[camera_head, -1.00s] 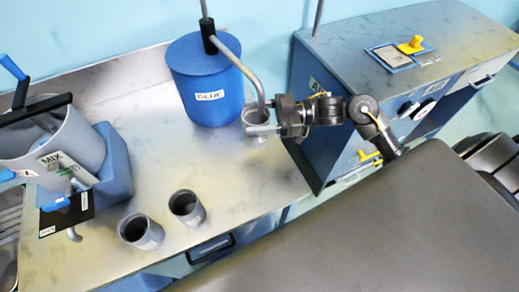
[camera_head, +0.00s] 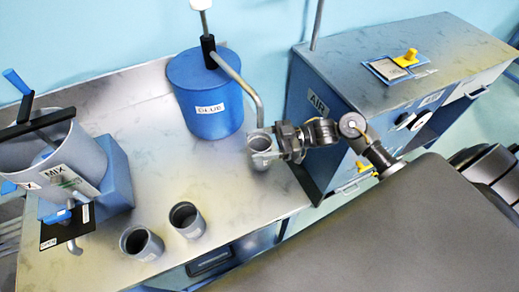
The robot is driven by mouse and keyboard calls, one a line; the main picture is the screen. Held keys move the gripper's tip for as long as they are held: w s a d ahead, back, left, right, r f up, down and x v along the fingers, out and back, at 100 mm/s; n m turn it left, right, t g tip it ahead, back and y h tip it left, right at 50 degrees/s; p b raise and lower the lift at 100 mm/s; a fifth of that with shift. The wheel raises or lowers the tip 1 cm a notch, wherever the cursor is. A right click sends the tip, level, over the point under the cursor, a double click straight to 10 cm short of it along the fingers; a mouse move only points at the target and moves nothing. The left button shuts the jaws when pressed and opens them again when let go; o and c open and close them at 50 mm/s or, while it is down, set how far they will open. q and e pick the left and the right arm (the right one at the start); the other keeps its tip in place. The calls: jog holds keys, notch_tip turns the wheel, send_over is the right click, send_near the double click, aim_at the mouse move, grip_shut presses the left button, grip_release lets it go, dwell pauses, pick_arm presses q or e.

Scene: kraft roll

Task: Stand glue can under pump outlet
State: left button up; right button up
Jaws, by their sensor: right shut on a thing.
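The glue can (camera_head: 262,159) is a small grey open cup near the right end of the bench top. My right gripper (camera_head: 268,146) comes in from the right and is shut on it near its rim. The can looks upright; I cannot tell whether its base touches the bench. The grey bent pump outlet (camera_head: 252,97) comes from the blue GLUE drum (camera_head: 205,104) and ends just above and behind the can's mouth in the picture. I cannot tell whether the outlet is over the opening. My left gripper is not in view.
Two more grey cans (camera_head: 187,220) and (camera_head: 141,243) stand at the bench front. A grey MIX pot (camera_head: 50,155) on a blue stand is at the left. A blue AIR cabinet (camera_head: 325,110) stands close right of my gripper. The bench middle (camera_head: 150,140) is clear.

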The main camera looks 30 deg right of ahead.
notch_tip(320, 180, down, 3)
dwell(0.3)
jog(key=shift+f, duration=0.15)
jog(key=o, duration=1.1)
